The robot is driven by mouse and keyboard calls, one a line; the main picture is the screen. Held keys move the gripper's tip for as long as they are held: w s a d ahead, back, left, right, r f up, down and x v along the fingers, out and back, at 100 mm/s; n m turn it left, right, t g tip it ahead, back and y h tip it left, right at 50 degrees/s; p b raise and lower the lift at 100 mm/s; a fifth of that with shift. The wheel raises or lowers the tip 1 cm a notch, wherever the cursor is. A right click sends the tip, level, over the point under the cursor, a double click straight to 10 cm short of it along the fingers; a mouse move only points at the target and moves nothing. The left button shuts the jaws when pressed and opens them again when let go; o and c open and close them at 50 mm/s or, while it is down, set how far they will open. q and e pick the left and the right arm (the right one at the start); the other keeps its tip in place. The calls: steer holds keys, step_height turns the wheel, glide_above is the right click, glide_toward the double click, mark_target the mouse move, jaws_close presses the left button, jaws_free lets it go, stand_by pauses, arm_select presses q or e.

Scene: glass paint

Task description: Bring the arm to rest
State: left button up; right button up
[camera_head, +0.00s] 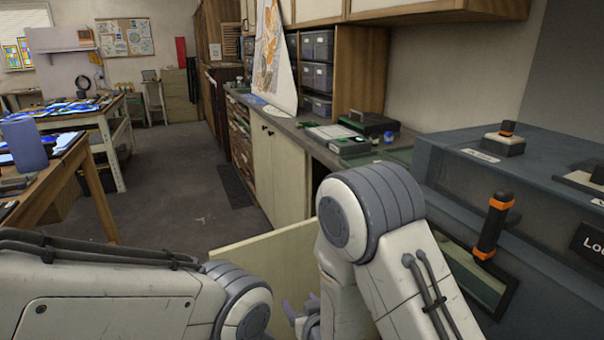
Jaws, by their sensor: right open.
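My right arm bends downward in the lower middle of the head view. My right gripper (301,312) shows low in the picture, partly hidden by the arm, with its purple-grey fingers apart. I see nothing between them. My left arm reaches in from the left along the bottom edge. Its gripper is out of the picture.
A dark kiln-like box (540,190) with an orange-and-black handle (492,227) stands close on the right. A pale panel (265,255) is behind my right gripper. A counter (290,130) runs along the right wall. A wooden table (75,160) is left. The floor (180,195) between is clear.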

steer(key=s+d+r+m+g+h, duration=0.25)
steer(key=s+d+g, duration=0.25)
steer(key=s+d, duration=0.3)
steer(key=s+d+r+m+g+h, duration=0.15)
steer(key=s+d+r+g, duration=0.35)
steer(key=d, duration=0.6)
steer(key=s+a+r+n+g+p, duration=0.2)
steer(key=s+a+r+n+p, duration=0.5)
steer(key=s+a+r, duration=0.4)
steer(key=s+a+n, duration=0.1)
steer(key=s+a, duration=0.1)
steer(key=s, duration=0.2)
steer(key=shift+s+a+y, duration=0.25)
steer(key=shift+a+y, duration=0.05)
steer(key=shift+y, duration=0.1)
steer(key=shift+r, duration=0.1)
